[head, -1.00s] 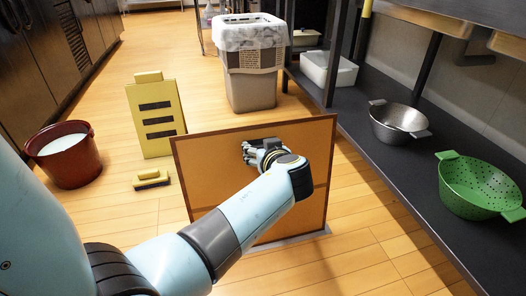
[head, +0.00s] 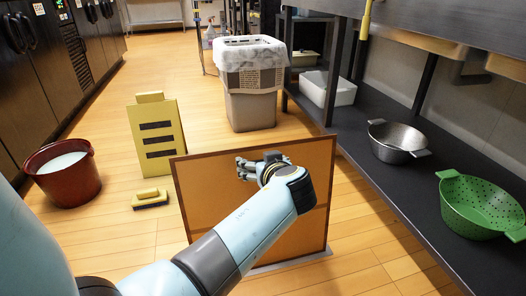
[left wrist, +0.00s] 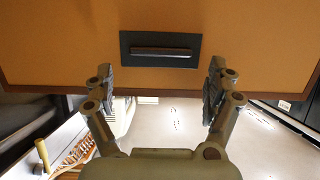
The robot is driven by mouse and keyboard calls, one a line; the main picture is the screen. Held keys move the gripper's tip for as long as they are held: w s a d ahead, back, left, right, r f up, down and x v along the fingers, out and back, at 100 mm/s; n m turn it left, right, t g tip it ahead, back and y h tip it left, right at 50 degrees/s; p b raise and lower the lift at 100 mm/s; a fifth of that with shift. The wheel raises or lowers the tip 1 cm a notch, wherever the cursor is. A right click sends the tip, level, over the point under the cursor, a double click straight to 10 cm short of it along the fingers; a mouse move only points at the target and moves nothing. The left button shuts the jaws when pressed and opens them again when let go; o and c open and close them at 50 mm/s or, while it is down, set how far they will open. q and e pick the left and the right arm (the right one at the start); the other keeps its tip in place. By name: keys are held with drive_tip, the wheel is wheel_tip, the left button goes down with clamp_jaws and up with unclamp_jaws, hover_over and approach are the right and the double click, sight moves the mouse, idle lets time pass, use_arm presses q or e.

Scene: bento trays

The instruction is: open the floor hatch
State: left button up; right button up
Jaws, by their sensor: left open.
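The floor hatch (head: 300,222) is a flat orange-brown panel with a darker rim. It stands upright, raised from the floor, in the middle of the head view. The left wrist view shows its panel (left wrist: 50,45) close up, with a bar handle (left wrist: 160,52) on a dark plate. My left gripper (head: 248,168) is in front of the panel's upper part. In the left wrist view the gripper (left wrist: 160,78) is open, its fingers wide apart on either side of the handle and nothing between them. The handle is hidden in the head view. My right gripper is not in view.
A yellow sign (head: 159,140), a brush (head: 150,199) and a red bucket (head: 65,180) stand left of the hatch. A bin (head: 250,105) is behind it. A dark shelf (head: 400,190) with a steel colander (head: 397,141) and a green colander (head: 480,207) runs along the right.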

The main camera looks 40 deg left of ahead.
use_arm(q)
wheel_tip(320, 180, up, 7)
idle(0.3)
idle(0.4)
